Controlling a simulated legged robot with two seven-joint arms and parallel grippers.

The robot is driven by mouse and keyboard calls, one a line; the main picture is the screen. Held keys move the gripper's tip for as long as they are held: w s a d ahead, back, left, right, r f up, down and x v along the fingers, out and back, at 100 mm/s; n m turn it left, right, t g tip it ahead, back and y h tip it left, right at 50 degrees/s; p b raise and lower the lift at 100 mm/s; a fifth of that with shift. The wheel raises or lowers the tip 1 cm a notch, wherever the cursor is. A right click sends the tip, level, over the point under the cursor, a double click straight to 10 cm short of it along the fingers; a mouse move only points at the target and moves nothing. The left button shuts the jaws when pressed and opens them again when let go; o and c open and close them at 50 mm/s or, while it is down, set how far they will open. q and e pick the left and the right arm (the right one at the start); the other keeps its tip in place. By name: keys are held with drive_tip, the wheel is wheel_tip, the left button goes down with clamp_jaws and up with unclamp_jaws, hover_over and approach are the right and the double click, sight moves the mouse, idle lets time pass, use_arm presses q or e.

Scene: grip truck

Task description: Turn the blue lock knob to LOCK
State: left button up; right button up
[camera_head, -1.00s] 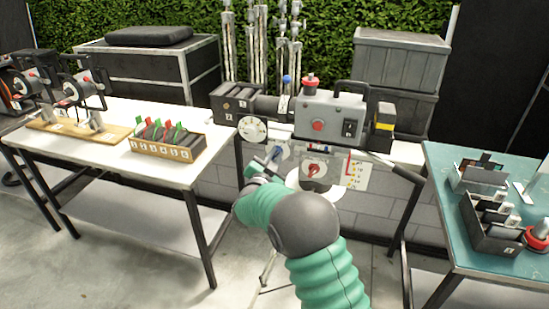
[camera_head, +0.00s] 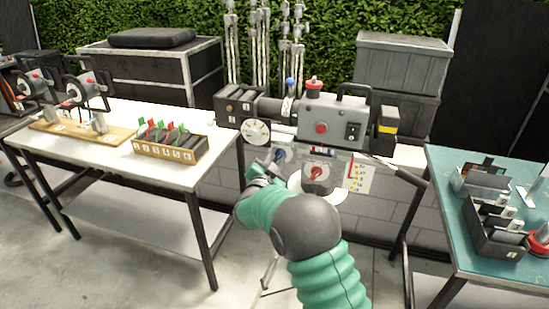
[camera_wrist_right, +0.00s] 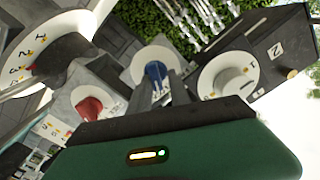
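The blue lock knob (camera_head: 281,155) is on the front of the grey camera-head rig, below the white dial. In the right wrist view the blue knob (camera_wrist_right: 156,71) sits at the centre of a round white plate. My right gripper (camera_head: 273,161) points at it from the front left; its two dark fingers (camera_wrist_right: 163,83) reach up to the knob with a narrow gap between them. The knob shows just beyond and between the fingertips; whether they touch it I cannot tell. The plate's lettering is too small to read. My left gripper is out of view.
A red knob (camera_head: 318,173) is right of the blue one, and a white dial (camera_head: 256,132) is above left. The grey control box (camera_head: 332,117) with a red button is above. A white table (camera_head: 100,155) stands left, a teal table (camera_head: 450,225) right.

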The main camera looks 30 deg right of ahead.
drive_tip(key=shift+s+d+f, duration=0.2)
drive_tip(key=shift+f, duration=0.1)
drive_tip(key=shift+s+a+f, duration=0.1)
drive_tip(key=shift+s+a, duration=0.05)
drive_tip(key=shift+a, duration=0.1)
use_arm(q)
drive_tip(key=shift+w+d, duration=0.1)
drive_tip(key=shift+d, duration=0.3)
use_arm(e)
drive_tip(key=v, duration=1.6)
drive_tip(key=shift+a+r, duration=0.15)
drive_tip(key=shift+r, duration=0.05)
drive_tip(key=shift+a, duration=0.1)
